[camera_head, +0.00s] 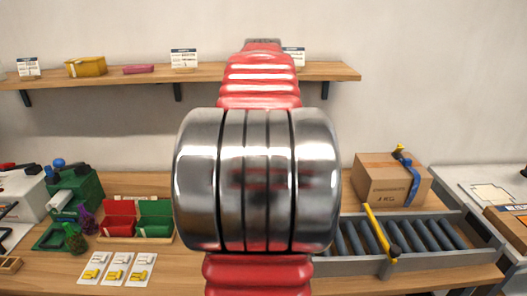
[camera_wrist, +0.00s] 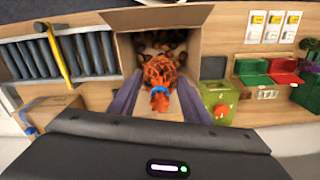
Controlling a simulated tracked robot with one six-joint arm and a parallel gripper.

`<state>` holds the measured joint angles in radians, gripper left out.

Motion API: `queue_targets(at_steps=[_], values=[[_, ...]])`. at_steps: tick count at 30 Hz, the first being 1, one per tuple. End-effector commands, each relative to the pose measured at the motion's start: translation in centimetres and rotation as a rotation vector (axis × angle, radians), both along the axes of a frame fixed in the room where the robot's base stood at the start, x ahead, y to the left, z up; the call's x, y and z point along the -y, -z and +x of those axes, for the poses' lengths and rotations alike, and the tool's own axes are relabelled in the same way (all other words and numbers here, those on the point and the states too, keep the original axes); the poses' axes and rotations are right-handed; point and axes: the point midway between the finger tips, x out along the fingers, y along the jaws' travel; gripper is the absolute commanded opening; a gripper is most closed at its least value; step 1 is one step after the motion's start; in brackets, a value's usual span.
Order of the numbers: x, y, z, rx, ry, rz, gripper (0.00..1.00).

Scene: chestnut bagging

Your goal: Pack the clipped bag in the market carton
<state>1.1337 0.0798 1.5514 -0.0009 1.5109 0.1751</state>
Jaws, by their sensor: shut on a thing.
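In the wrist view my gripper (camera_wrist: 158,92) is shut on an orange net bag (camera_wrist: 160,71) of chestnuts. A blue clip (camera_wrist: 159,89) closes the bag's neck, and an orange tuft shows on the near side of the clip. The open market carton (camera_wrist: 193,17) is beyond the bag, with dark round brown shapes in it. The bag overlaps the carton's opening in this view; I cannot tell how far above or inside it is. In the head view my arm hides the carton, the bag and my gripper.
A roller conveyor (camera_head: 478,247) with a yellow bar (camera_head: 379,229) is at the right. A closed cardboard box (camera_head: 378,188) stands behind it. Red (camera_head: 119,218) and green (camera_head: 155,219) bins and small cards (camera_head: 116,268) are at the left. A green box (camera_wrist: 219,101) shows in the wrist view.

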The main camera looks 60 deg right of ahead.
Motion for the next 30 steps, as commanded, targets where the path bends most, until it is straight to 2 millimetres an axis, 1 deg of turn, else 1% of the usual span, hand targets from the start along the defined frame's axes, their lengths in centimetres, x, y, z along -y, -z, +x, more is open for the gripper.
queue_targets(at_steps=[30], values=[[0.0,8.7,-0.1,-0.001,0.002,0.002,0.17]])
